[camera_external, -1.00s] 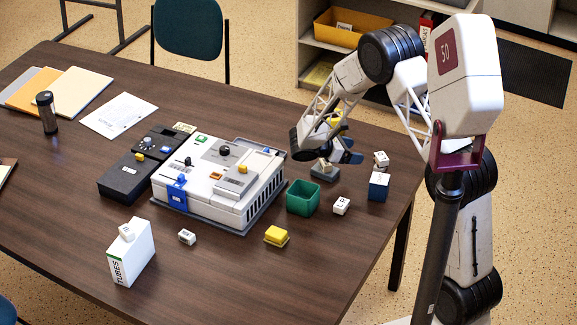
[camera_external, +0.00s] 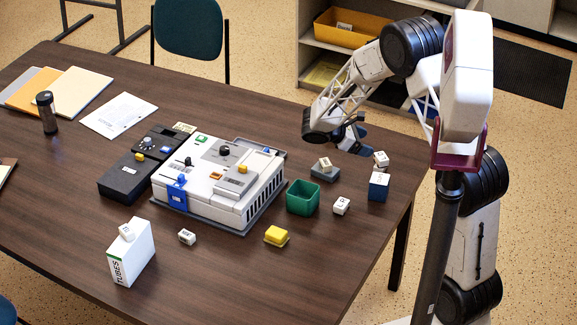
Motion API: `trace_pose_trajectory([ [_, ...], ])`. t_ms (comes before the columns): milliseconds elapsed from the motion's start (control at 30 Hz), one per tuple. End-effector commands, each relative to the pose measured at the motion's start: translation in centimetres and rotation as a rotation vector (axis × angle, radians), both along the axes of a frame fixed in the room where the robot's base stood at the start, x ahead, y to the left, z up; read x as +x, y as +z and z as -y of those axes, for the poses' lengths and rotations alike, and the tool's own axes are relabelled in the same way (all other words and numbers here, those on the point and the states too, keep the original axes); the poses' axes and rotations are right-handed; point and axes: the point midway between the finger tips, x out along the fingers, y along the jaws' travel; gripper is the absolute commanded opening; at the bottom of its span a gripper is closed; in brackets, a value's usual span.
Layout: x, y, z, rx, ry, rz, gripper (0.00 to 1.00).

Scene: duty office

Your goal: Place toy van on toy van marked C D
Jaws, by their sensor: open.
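No thing is clearly recognisable as a toy van, and I cannot read a C D mark. Several small white lettered pieces are in view. One white piece (camera_external: 325,163) rests on a grey block (camera_external: 325,173); another (camera_external: 381,158) is on top of a blue-and-white box (camera_external: 378,187). Others lie on the table right of the green bin (camera_external: 341,206) and in front of the machine (camera_external: 187,237). One sits on the tubes carton (camera_external: 127,232). My gripper (camera_external: 354,141) is open, with blue fingers, above the table behind the grey block; nothing shows between the fingers.
A green open bin (camera_external: 303,198) stands beside a large white machine (camera_external: 218,185). A yellow block (camera_external: 276,236) lies near the front edge, and a tubes carton (camera_external: 133,256) stands at front left.

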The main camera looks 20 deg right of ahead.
Motion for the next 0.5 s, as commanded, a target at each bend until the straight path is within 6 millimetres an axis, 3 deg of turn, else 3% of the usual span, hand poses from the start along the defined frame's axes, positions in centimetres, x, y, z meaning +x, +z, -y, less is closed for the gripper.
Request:
trace_pose_trajectory([
  [100, -2.2, 2.9, 0.9, 0.057, -0.067, 0.061, 0.80],
  [500, -10.3, 10.5, 2.7, 0.252, -0.297, 0.265, 0.80],
])
